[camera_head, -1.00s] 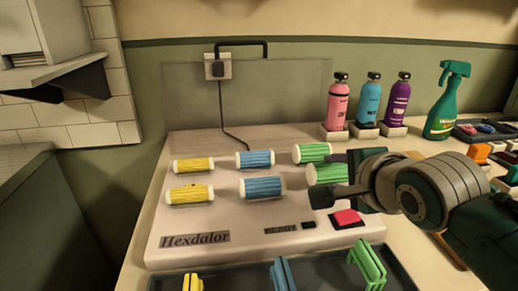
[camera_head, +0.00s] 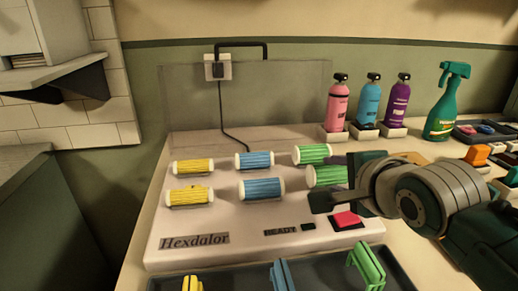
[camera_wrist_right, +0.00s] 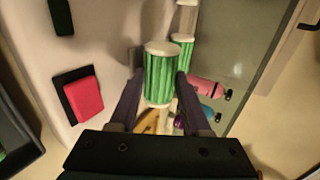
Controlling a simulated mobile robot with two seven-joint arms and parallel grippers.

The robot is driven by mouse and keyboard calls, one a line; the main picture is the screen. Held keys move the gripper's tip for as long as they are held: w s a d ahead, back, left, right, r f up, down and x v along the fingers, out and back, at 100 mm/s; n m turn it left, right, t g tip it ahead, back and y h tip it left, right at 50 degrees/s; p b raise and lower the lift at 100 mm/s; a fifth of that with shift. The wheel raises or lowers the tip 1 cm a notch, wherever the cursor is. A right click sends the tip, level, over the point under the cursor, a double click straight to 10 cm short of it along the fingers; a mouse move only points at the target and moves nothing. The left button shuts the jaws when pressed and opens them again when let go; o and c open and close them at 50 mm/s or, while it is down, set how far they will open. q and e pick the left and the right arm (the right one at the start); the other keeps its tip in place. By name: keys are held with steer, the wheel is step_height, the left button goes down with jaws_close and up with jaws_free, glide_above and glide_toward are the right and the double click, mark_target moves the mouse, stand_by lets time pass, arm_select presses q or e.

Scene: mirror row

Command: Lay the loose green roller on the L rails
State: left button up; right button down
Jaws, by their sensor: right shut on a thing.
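One green roller (camera_head: 325,175) with white ends is at the front right of the roller rows on the pale Hexdalor device. My right gripper (camera_head: 334,182) is around its right end. In the right wrist view the fingers are shut on this green roller (camera_wrist_right: 160,76). Its far end sticks out past the fingertips. Another green roller (camera_head: 312,153) lies behind it and also shows in the wrist view (camera_wrist_right: 182,48). I cannot tell whether the held roller touches the device, nor see any L mark. My left gripper is not in view.
Two yellow rollers (camera_head: 189,195) and two blue rollers (camera_head: 261,188) lie on the device (camera_head: 350,258). A red button (camera_head: 345,219) is just below my right gripper. A dark tray (camera_head: 320,268) with coloured clips stands in front. Bottles (camera_head: 338,108) stand behind at the right.

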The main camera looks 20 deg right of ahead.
steer(key=shift+s+a+f, duration=0.1)
steer(key=shift+s+f, duration=0.15)
steer(key=shift+f, duration=0.35)
steer(key=shift+s+f, duration=0.25)
steer(key=shift+f, duration=0.35)
steer(key=c, duration=0.5)
jaws_free()
steer(key=shift+w+r+p, duration=0.25)
steer(key=shift+r+p, duration=0.7)
steer(key=shift+r, duration=0.1)
steer(key=shift+s+a+r+p, duration=0.1)
steer(key=shift+s+r+p, duration=0.1)
steer(key=shift+r+p, duration=0.35)
steer(key=shift+s+a+r+p, duration=0.1)
steer(key=shift+s+r+p, duration=0.1)
steer(key=shift+r+p, duration=0.3)
steer(key=shift+w+d+r+p, duration=0.1)
steer(key=shift+w+r+p, duration=0.05)
steer(key=shift+r+p, duration=1.6)
steer(key=shift+p, duration=0.2)
